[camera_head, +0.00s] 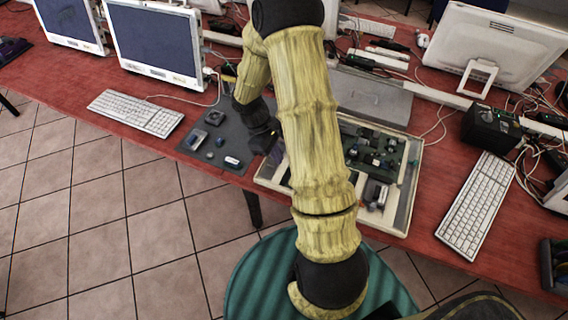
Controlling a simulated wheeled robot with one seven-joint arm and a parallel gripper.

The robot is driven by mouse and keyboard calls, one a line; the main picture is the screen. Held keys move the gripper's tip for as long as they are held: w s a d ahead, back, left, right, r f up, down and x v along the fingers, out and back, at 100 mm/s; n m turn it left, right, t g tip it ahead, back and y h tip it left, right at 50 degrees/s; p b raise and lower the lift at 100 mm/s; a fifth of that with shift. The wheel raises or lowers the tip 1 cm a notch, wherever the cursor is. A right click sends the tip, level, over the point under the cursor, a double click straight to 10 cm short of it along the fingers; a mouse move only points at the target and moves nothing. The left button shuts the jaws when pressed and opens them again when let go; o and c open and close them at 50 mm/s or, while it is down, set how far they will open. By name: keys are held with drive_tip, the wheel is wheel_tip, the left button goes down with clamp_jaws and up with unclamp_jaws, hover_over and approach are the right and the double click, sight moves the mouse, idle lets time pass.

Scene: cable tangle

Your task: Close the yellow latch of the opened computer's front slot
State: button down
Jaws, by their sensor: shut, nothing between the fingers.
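The opened computer (404,222) lies flat on the red table, a pale open case with a green circuit board (383,155) and metal parts inside. My arm crosses in front of it and hides its middle. My gripper (271,146) is small and dark here, pointing down at the case's left edge. It looks shut, with nothing seen in it. A small yellow spot (276,153) shows by the fingertips and may be the yellow latch. I cannot tell whether it is touched, or whether the latch is open or closed. The front slot is not clear.
A dark mat (212,128) with several small parts lies left of the case. White keyboards lie left (136,113) and right (476,205). A black box (491,128) and loose cables are at right. A green round seat (262,285) is in front.

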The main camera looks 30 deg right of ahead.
drive_tip(key=v, duration=0.4)
drive_tip(key=shift+d, duration=0.1)
idle(0.3)
drive_tip(key=s+a+r+m+t+y+p, duration=0.1)
drive_tip(key=s+a+r+m+t+p, duration=0.1)
drive_tip(key=r, duration=0.6)
drive_tip(key=s+a+r+m+t+y+p, duration=0.1)
drive_tip(key=s+a+r+m+t+p, duration=0.2)
drive_tip(key=s+a+r+m+t, duration=0.1)
drive_tip(key=s+a+r+m, duration=0.1)
drive_tip(key=s+a+r, duration=0.1)
drive_tip(key=s+r, duration=0.1)
drive_tip(key=shift+s+a+r+m+y, duration=0.3)
drive_tip(key=shift+r+y, duration=0.1)
drive_tip(key=shift+r, duration=0.2)
